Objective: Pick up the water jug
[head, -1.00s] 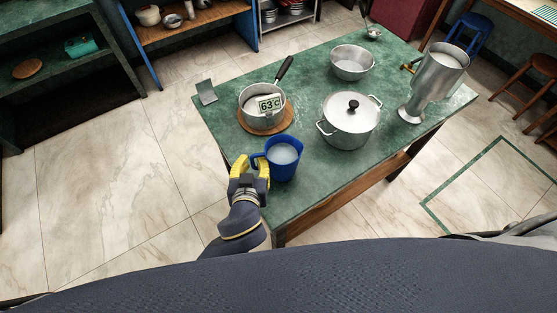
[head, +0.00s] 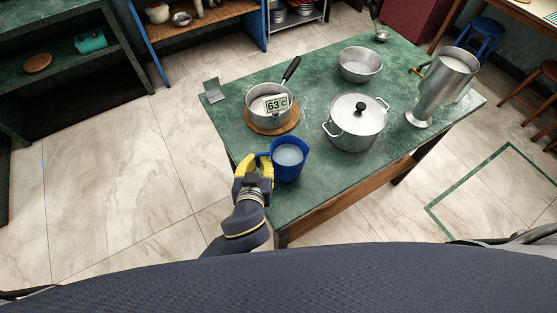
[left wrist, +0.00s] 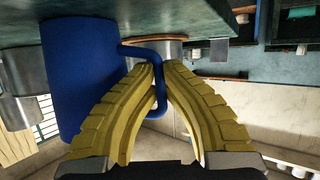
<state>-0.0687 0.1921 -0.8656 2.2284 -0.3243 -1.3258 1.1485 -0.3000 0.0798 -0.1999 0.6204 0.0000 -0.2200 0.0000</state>
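The blue water jug (head: 289,160) holds whitish liquid and is upright at the near left corner of the green table (head: 335,185). Its handle faces left, towards my left gripper (head: 260,163). In the left wrist view the jug (left wrist: 85,75) is at the left. Its handle (left wrist: 160,92) runs between the yellow fingers of my left gripper (left wrist: 165,72), which are shut on it. I cannot tell whether the jug's base touches the table. My right gripper is not in view.
A saucepan (head: 265,115) with a 63°C display (head: 277,104) sits on a wooden board behind the jug. A lidded pot (head: 355,128) stands to the right. A bowl (head: 360,65) and a tall metal vessel (head: 438,88) stand farther off. Floor is clear at left.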

